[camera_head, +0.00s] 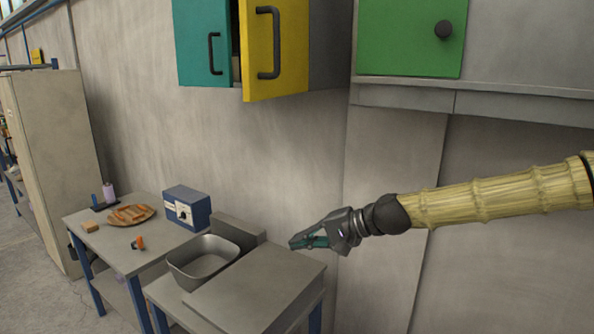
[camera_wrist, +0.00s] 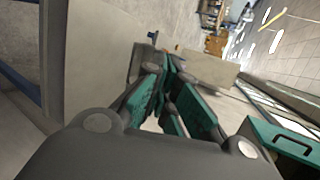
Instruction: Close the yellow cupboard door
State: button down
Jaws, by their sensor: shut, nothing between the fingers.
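The yellow cupboard door (camera_head: 276,48) hangs at the top centre of the head view, with a dark vertical handle on it. It stands slightly ajar, angled out from the grey cupboard body. The teal door (camera_head: 203,42) beside it on the left has its own dark handle. In the wrist view a teal door (camera_wrist: 280,142) with a dark handle shows at the lower right. My gripper (camera_head: 292,243) is below and to the right of the yellow door, apart from it, above the grey bench. Its teal fingers (camera_wrist: 170,75) are shut and hold nothing.
A green cupboard door (camera_head: 410,38) with a round knob is at the upper right. Below are a metal basin (camera_head: 203,262), a blue box (camera_head: 187,207), and a table with a plate (camera_head: 131,215). A tall beige cabinet (camera_head: 55,150) stands at the left. The wall beneath the cupboards is bare.

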aim_at(275, 34)
jog(key=s+d+r+n+y, duration=0.15)
jog(key=d+r, duration=0.25)
jog(key=r, duration=0.9)
jog(key=s+d+r+y, duration=0.2)
jog(key=d+r, duration=0.2)
jog(key=r, duration=0.9)
jog(key=s+d+r+n+y, duration=0.15)
jog(key=d+r, duration=0.25)
jog(key=r, duration=0.8)
jog(key=p+x, duration=0.3)
jog(key=x, duration=1)
jog(key=shift+a+r+y+p, duration=0.3)
jog(key=shift+r+p, duration=0.1)
jog(key=shift+r, duration=0.15)
jog(key=shift+a, duration=0.15)
